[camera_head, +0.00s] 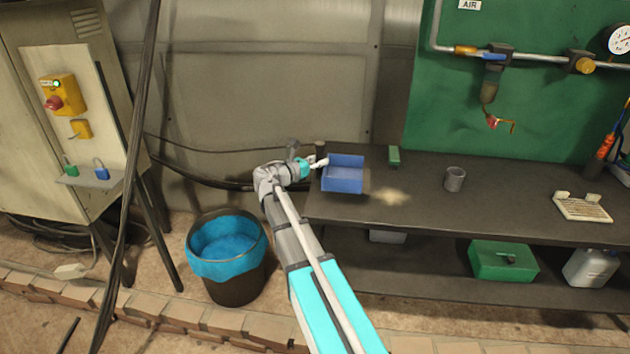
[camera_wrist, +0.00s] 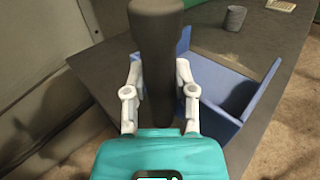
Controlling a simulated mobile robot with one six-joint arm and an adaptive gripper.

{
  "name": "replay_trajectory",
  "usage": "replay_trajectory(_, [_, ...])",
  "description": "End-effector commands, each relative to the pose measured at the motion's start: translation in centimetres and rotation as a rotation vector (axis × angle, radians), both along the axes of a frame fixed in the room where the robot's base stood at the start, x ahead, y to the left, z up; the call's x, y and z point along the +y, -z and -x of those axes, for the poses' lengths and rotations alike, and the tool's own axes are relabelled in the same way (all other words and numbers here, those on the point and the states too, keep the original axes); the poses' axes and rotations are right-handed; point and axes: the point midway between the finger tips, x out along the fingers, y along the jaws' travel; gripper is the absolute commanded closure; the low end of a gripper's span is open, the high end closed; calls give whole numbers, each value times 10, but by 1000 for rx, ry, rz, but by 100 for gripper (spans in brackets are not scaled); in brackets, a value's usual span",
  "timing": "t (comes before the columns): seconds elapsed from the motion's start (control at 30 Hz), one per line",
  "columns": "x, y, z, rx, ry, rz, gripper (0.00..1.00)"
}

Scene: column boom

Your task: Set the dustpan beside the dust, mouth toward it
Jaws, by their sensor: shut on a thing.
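The blue dustpan (camera_head: 343,184) is at the left end of the dark workbench, left of the dust. Its dark handle (camera_wrist: 156,50) stands up between my fingers in the wrist view, with the blue pan (camera_wrist: 212,78) behind and to the right. My gripper (camera_head: 322,162) is shut on this handle. The pale tan dust patch (camera_head: 390,196) lies on the bench just right of the pan, with a small gap in the head view. I cannot tell whether the pan touches the bench, or exactly which way its mouth faces.
On the workbench (camera_head: 430,207) are a green block (camera_head: 394,157) behind the dust, a grey cup (camera_head: 454,179) and a cream brush-like item (camera_head: 582,207) farther right. A blue-lined bin (camera_head: 228,262) stands on the floor to the left. Bench between dust and cup is clear.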

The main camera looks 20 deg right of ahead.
Motion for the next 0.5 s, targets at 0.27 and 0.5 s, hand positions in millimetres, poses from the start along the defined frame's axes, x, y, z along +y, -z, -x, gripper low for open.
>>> replay_trajectory(0.27, [-3,25,-20,0,-1,1,100])
replay_trajectory(0.5, [-3,26,-22,0,-1,1,100])
